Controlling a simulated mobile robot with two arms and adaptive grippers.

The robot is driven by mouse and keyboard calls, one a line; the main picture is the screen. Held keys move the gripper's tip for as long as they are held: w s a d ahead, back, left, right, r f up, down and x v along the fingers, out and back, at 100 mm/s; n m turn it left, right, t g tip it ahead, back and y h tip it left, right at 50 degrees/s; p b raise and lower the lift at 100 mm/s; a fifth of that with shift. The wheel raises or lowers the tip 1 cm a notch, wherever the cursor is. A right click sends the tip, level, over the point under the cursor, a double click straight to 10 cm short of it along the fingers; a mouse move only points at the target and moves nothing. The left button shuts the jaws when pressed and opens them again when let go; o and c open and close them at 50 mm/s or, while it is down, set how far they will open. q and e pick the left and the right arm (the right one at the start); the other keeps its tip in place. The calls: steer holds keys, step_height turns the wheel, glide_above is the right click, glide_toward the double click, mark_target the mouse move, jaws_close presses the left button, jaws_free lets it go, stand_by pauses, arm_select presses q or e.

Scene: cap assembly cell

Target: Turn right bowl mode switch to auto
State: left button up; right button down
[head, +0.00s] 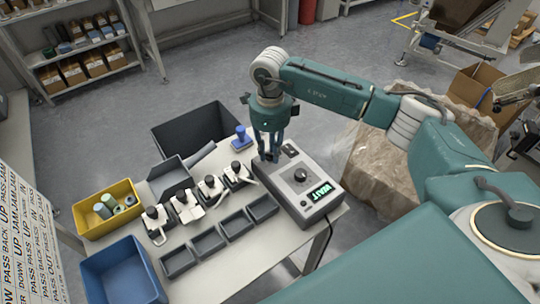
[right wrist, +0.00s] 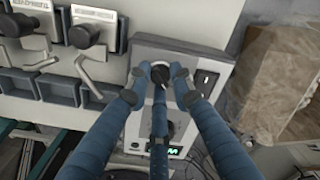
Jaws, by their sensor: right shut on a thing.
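A grey control box (head: 316,209) sits at the right end of the work table, with a lit display reading WAIT (head: 320,192). My right gripper (head: 268,155) points down at the box's far end. The head view hides this knob behind the fingers. A larger dark knob (head: 300,175) stands free in the middle of the box. The labels and the held knob's setting are too small to read. My left gripper is not in view.
A black rocker switch (head: 291,150) lies beside the held knob. Several clamp-like fixtures (head: 186,206) and grey trays (head: 207,242) stand left of the box. A yellow bin (head: 91,227), a blue bin (head: 122,272) and a blue-handled stamp-like thing (head: 241,138) are also near.

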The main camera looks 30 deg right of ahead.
mark_target(271, 153)
steer(key=shift+n+b, duration=0.3)
steer(key=shift+n, duration=0.2)
steer(key=shift+r, duration=0.1)
steer(key=shift+w, duration=0.1)
steer(key=c, duration=1.5)
jaws_free()
step_height(271, 153, up, 12)
